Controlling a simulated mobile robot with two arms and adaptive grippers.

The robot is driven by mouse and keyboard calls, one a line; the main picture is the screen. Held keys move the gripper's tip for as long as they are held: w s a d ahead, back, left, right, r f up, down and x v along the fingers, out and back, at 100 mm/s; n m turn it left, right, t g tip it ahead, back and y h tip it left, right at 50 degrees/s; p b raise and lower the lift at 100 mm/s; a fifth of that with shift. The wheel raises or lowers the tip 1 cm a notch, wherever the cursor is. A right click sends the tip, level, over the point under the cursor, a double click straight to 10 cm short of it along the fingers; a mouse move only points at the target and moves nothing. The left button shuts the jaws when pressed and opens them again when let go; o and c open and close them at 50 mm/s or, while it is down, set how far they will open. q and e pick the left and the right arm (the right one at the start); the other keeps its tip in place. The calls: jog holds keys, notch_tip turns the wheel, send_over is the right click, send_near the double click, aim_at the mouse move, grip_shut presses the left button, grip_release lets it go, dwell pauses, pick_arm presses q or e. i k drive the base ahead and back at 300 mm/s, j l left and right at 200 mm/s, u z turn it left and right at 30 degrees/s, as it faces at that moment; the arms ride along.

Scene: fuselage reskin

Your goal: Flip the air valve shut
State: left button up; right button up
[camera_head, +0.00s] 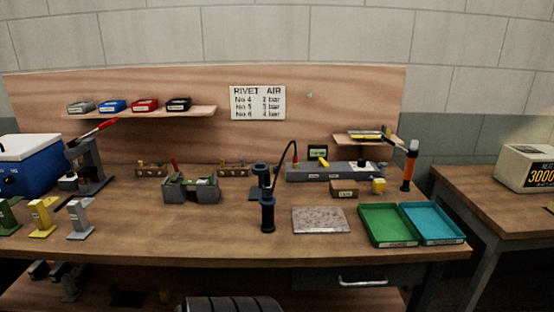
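A long grey air unit (340,173) lies along the back of the workbench, right of centre. A small yellow lever (322,162) sits on top of it, which looks like the air valve handle. It appears tilted, but it is too small to tell whether the valve is open or shut. A small dark display (318,152) with a greenish face stands just behind the lever. A dark hose (293,147) arches from the unit's left end to a black rivet tool (267,200) standing upright in front. Neither of my grippers is in view.
Near the unit are a small brown box (344,189), a yellow block (379,186) and an orange-black cylinder (409,166). A speckled mat (321,220), green tray (388,239) and blue tray (432,237) lie in front. A grey fixture (191,189) stands left.

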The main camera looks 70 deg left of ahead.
aim_at(321, 162)
jog(key=u, duration=2)
jog(key=i+l, duration=0.3)
jog(key=l, duration=0.15)
jog(key=i+l, duration=0.6)
jog(key=l, duration=0.25)
jog(key=i+l, duration=0.35)
jog(key=l+u, duration=0.05)
jog(key=l, duration=0.05)
